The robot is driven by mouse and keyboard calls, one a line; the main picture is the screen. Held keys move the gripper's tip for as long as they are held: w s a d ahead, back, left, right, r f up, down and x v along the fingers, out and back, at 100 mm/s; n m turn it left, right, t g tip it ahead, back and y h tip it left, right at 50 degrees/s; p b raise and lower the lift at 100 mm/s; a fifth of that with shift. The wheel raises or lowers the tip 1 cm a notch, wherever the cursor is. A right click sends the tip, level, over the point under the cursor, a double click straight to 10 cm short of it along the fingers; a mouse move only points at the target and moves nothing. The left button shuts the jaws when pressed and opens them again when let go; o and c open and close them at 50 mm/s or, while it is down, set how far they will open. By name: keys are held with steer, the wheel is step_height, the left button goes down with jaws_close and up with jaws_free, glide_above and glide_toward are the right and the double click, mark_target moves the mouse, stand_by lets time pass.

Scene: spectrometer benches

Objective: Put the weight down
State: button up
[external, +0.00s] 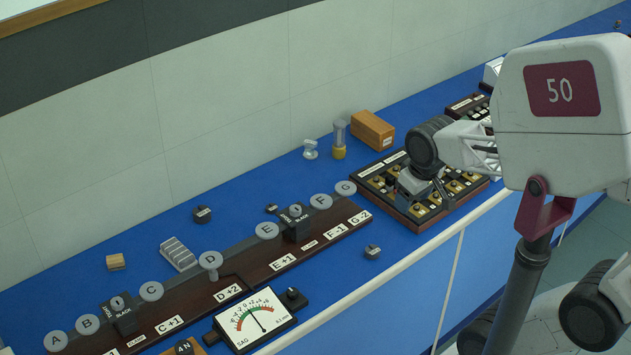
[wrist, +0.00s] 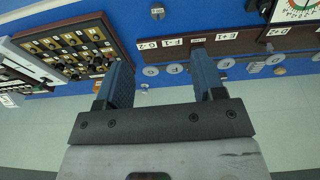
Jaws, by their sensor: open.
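A small dark weight with a pale label (external: 373,252) stands on the blue bench in front of the long beam; a small grey block, likely the same weight, shows at the top of the wrist view (wrist: 158,12). Another dark labelled weight (external: 203,214) stands behind the beam. A dark piece marked 4 N (external: 183,347) is at the bottom edge. My gripper (external: 428,197) is over the board with brass-coloured pieces. In the wrist view its two blue-grey fingers (wrist: 163,82) are apart, with nothing between them.
The dark wooden beam (external: 272,268) carries round discs A to G and label plates. A dial meter (external: 252,318) stands in front. The brass-piece board (external: 383,192) lies under my gripper. An orange-brown box (external: 373,130) and a glass cylinder (external: 339,138) stand behind. Bare blue bench lies between beam and board.

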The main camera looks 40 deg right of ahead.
steer(key=s, duration=0.2)
steer(key=shift+s+d+f, duration=0.1)
steer(key=shift+s+f, duration=0.3)
stand_by(1.6)
steer(key=shift+o, duration=1.1)
steer(key=shift+w, duration=0.15)
steer(key=w+f+n+g, duration=0.1)
steer(key=w+f+n, duration=0.4)
steer(key=f+n, duration=0.1)
steer(key=w+d+f+n, duration=0.1)
steer(key=w+f+n, duration=0.4)
steer(key=n, duration=0.4)
steer(key=w+f+n+g, duration=0.1)
steer(key=w+f+n, duration=0.4)
steer(key=f+n, duration=0.2)
steer(key=shift+w+d+f+n+g, duration=0.2)
steer(key=shift+w+d+n+g, duration=0.1)
steer(key=shift+d, duration=0.05)
